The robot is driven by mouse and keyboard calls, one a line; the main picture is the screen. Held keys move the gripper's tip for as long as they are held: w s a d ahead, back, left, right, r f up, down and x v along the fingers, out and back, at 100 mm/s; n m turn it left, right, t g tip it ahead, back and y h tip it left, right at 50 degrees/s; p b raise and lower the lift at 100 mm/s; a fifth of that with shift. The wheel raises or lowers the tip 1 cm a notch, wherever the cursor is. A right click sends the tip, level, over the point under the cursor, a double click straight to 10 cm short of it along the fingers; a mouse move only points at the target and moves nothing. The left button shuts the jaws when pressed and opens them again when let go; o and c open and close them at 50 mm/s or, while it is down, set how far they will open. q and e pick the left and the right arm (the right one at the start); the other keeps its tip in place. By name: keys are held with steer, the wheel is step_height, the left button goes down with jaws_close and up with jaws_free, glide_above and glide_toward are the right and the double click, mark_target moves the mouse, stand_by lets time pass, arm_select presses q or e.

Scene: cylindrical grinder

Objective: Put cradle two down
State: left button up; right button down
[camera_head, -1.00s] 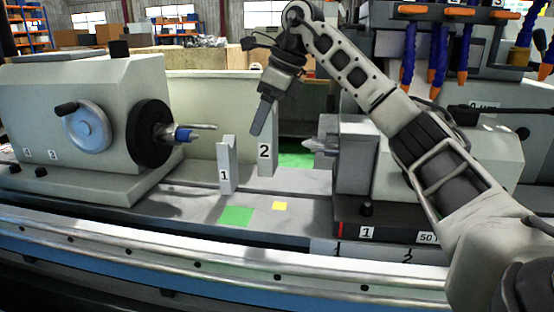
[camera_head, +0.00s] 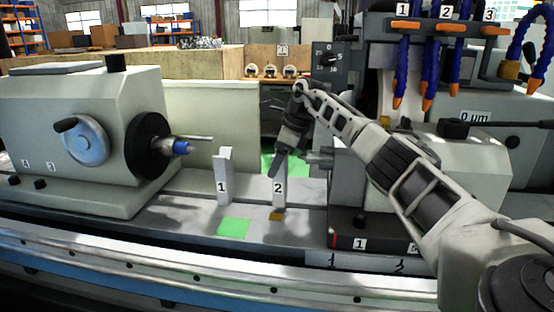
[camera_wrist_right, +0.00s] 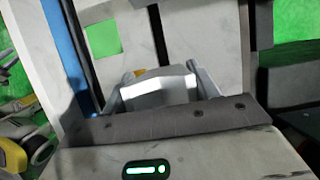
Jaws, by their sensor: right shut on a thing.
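Cradle two (camera_head: 279,192), a grey upright block with a "2" label, is near the yellow patch (camera_head: 276,216) on the machine bed. Its lower end meets the back part of the patch in the head view; I cannot tell whether it touches the bed. My right gripper (camera_head: 276,170) is shut on its upper part. In the right wrist view, cradle two (camera_wrist_right: 160,90) shows between the fingers, with some of the yellow patch (camera_wrist_right: 140,72) beyond it. Cradle one (camera_head: 222,178) stands upright to the left, behind the green patch (camera_head: 233,228). My left gripper is not in view.
The workhead with its chuck (camera_head: 150,146) and blue-tipped centre is on the left. The tailstock (camera_head: 352,180) is close to the right of cradle two. Blue coolant hoses (camera_head: 428,70) hang at the upper right. The bed before the cradles is clear.

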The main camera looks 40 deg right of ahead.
steer(key=shift+f, duration=0.15)
steer(key=shift+a+f, duration=0.1)
steer(key=shift+f, duration=0.25)
steer(key=shift+c, duration=2)
jaws_free()
steer(key=shift+r, duration=0.5)
steer(key=v, duration=1.2)
steer(key=shift+s+f, duration=0.15)
